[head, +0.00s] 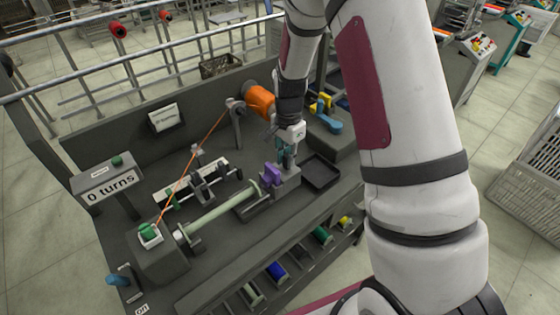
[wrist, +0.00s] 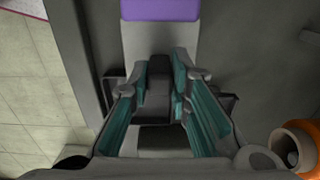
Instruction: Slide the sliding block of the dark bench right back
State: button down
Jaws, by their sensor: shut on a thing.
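The sliding block (head: 287,184) of the dark bench (head: 215,265) is grey with a purple part (head: 272,175) on it. It stands at the right end of the slot. A pale green tube (head: 222,209) lies to its left; I cannot tell whether they touch. My gripper (head: 287,160) is down at the block from above. In the wrist view my gripper's teal fingers (wrist: 160,95) are on both sides of the block's dark upright part (wrist: 158,72) and are shut on it. The purple part shows at the top edge (wrist: 160,9).
An orange spool (head: 260,101) stands behind my gripper, with thread running to the front left. A black tray (head: 321,173) lies right of the block. A counter (head: 108,185) reads "0 turns". A shelf below holds coloured spools.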

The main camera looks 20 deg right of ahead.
jog(key=shift+w+d, duration=0.1)
jog(key=shift+d, duration=0.2)
jog(key=c, duration=1.5)
grip_release()
jog(key=shift+d, duration=0.1)
jog(key=shift+r, duration=0.2)
notch_tip(320, 180, up, 12)
jog(key=shift+f, duration=0.2)
